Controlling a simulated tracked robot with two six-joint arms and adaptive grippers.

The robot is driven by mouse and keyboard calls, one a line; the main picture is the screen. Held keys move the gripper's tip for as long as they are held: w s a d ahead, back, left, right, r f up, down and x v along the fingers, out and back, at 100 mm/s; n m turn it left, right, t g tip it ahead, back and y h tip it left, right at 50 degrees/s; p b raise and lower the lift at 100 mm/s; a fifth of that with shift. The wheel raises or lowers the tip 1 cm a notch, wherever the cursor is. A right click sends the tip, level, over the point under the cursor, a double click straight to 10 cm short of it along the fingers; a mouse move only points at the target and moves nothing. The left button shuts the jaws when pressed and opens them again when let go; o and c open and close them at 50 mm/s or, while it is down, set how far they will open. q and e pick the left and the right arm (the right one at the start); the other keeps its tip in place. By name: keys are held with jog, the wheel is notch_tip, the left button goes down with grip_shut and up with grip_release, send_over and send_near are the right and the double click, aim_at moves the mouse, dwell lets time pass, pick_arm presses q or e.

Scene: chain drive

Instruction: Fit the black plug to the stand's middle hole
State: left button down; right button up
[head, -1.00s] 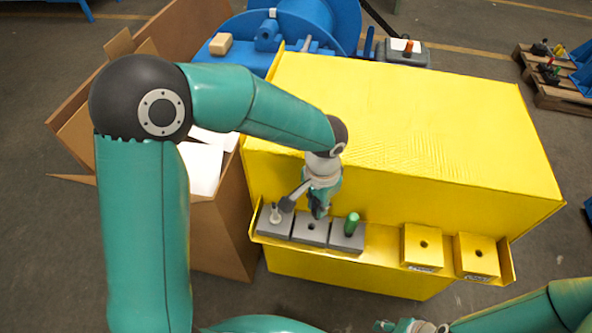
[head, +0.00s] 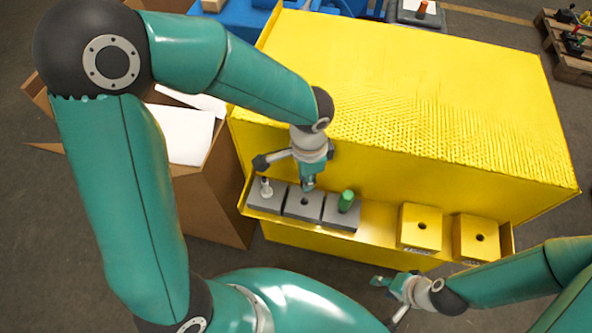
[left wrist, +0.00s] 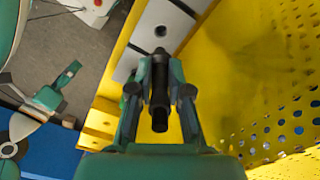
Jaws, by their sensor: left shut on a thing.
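The grey stand (head: 322,211) sits on the yellow ledge, with a pale plug (head: 266,188) in its left hole and a green plug (head: 346,201) in its right hole. Its middle hole (head: 304,201) is empty. My left gripper (head: 308,184) is just behind and above that hole. In the left wrist view it is shut on the black plug (left wrist: 160,108), whose end shows between the fingers, apart from the stand. In the head view the plug is hard to make out. My right gripper (head: 386,299) is open and empty, in front of the ledge.
Two yellow blocks with holes (head: 419,228) (head: 476,238) stand on the ledge to the right. The tall yellow cabinet (head: 420,100) rises behind the ledge. An open cardboard box (head: 215,185) stands at the left.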

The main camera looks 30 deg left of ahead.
pick_arm(q)
jog(key=shift+a+f+b, duration=0.2)
jog(key=shift+f+b, duration=0.1)
jog(key=shift+f, duration=0.2)
notch_tip(320, 180, down, 4)
jog(key=b, duration=0.4)
jog(key=shift+f, duration=0.25)
jog(key=shift+b, duration=0.3)
dwell(0.9)
jog(key=shift+f+b, duration=1.85)
jog(key=shift+f, duration=0.15)
jog(key=c, duration=1)
grip_release()
jog(key=shift+r, duration=0.1)
notch_tip(320, 180, up, 12)
jog(key=shift+f, duration=0.1)
